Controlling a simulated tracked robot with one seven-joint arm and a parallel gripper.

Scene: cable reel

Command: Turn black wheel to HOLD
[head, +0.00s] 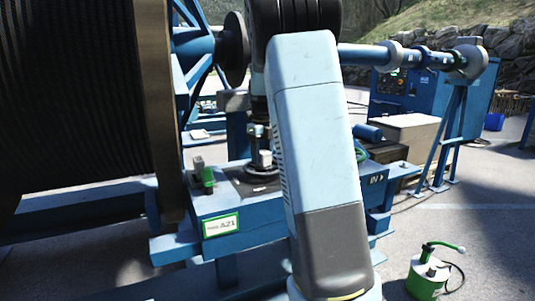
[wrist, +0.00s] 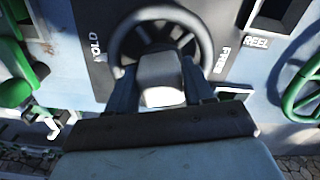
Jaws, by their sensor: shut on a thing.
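The black wheel (wrist: 160,13) lies on a dark plate, with white lettering on either side of it. The word at left, partly cut off, reads like HOLD (wrist: 96,45), and FREE (wrist: 222,60) is at right. My gripper (wrist: 161,92) is at the wheel's near side, its fingers closed on a pale grey block-like grip that covers the wheel's near part. In the head view my gripper (head: 263,150) points down at the wheel, and my arm hides part of it. I cannot tell which position the wheel is set to.
A green-handled part (wrist: 15,90) stands left of the plate, also seen in the head view (head: 207,178). A green wheel (wrist: 303,90) is at right beside the REEL label (wrist: 257,42). The large cable reel (head: 153,90) fills the left. A green can (head: 428,275) stands on the ground.

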